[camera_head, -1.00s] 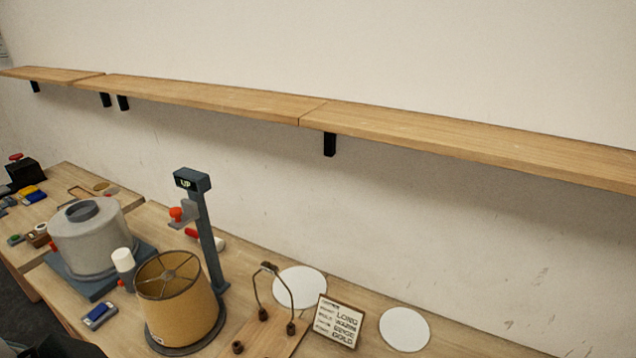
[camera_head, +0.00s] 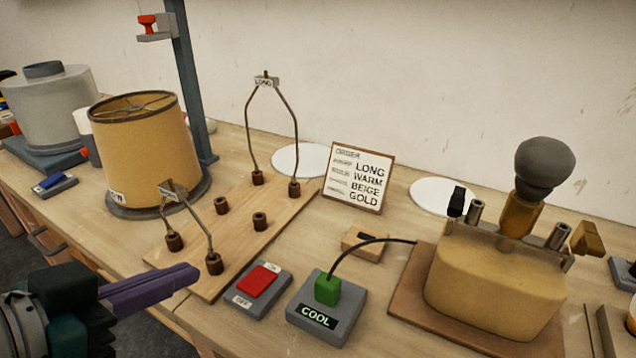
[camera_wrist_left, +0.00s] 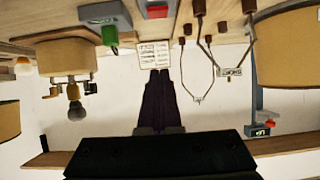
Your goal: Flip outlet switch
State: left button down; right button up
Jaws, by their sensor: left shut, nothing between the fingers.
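The red rocker switch (camera_head: 258,281) sits on a grey base on the table, with an OFF label at its near end and an ON label at its far end. Which end is pressed, I cannot tell. Beside it is a grey outlet box (camera_head: 322,330) marked COOL, with a green plug (camera_head: 327,289) in it. My left gripper (camera_head: 190,273) is shut and empty, left of the switch and apart from it. In the left wrist view, which is upside down, its dark fingers (camera_wrist_left: 161,98) show with the red switch (camera_wrist_left: 157,10) beyond. My right gripper is not in view.
A wooden board (camera_head: 235,234) with wire harps stands behind the switch. A beige lamp base (camera_head: 495,278) is at right, its black cord running to the plug. A beige shade (camera_head: 150,150), a post (camera_head: 188,85) and an order card (camera_head: 357,177) stand farther back.

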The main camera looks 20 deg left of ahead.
pick_arm(q)
notch_tip(320, 180, down, 3)
jog(key=b, duration=0.4)
send_over(243, 301)
jog(key=f, duration=0.2)
jog(key=w+f, duration=0.1)
jog(key=shift+f+t, duration=0.4)
jog(key=f, duration=0.1)
jog(key=f+b, duration=0.1)
jog(key=shift+s+f, duration=0.3)
jog(key=shift+f, duration=0.05)
jog(key=shift+s+f, duration=0.15)
jog(key=shift+f, duration=0.45)
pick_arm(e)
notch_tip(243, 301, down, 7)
